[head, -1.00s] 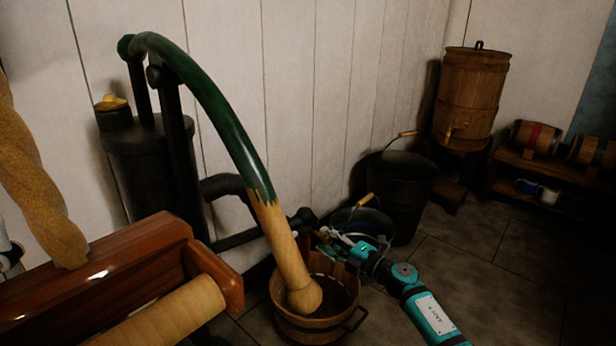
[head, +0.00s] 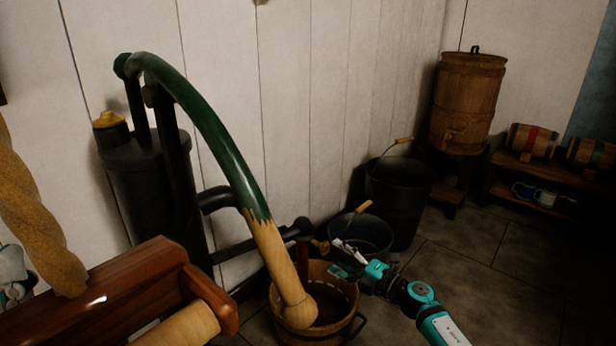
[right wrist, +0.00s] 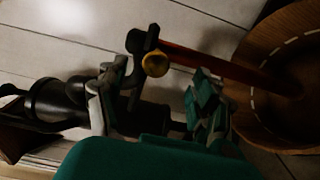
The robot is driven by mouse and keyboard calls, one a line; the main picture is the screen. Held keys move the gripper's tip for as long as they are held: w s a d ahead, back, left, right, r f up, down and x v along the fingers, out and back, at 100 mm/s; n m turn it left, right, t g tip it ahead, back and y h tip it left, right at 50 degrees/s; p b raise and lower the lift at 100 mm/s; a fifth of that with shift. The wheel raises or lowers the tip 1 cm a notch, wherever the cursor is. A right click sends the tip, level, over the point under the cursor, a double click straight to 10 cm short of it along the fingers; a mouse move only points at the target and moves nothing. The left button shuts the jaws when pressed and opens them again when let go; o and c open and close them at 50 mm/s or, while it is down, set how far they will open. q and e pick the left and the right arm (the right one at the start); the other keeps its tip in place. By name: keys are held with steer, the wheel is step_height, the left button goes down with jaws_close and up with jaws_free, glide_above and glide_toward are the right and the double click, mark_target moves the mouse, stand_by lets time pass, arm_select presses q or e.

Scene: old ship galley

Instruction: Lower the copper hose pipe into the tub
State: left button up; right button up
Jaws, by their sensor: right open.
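The copper hose pipe (head: 303,257) is a short reddish pipe. It hangs below the black pump's spout (head: 300,228), and its lower end reaches into the wooden tub (head: 347,283). In the right wrist view, the pipe (right wrist: 215,65) runs from a brass-coloured ring (right wrist: 155,63) to the tub (right wrist: 245,110). My right gripper (head: 342,258) is open beside the spout, above the tub's right rim. In the wrist view its spread fingers (right wrist: 158,98) are apart, with the ring between and beyond them. A white and teal part of my left gripper (head: 12,277) shows at the left edge; its jaws are unclear.
The pump's long green and wooden handle (head: 215,125) slopes down in front of the tub. A dark bucket (head: 362,232) stands close behind my right gripper, with a larger one (head: 400,190) behind. A wooden roller frame (head: 95,295) fills the lower left. Floor at right is clear.

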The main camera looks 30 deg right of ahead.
steer(key=p+v, duration=0.1)
steer(key=v, duration=0.6)
stand_by(0.3)
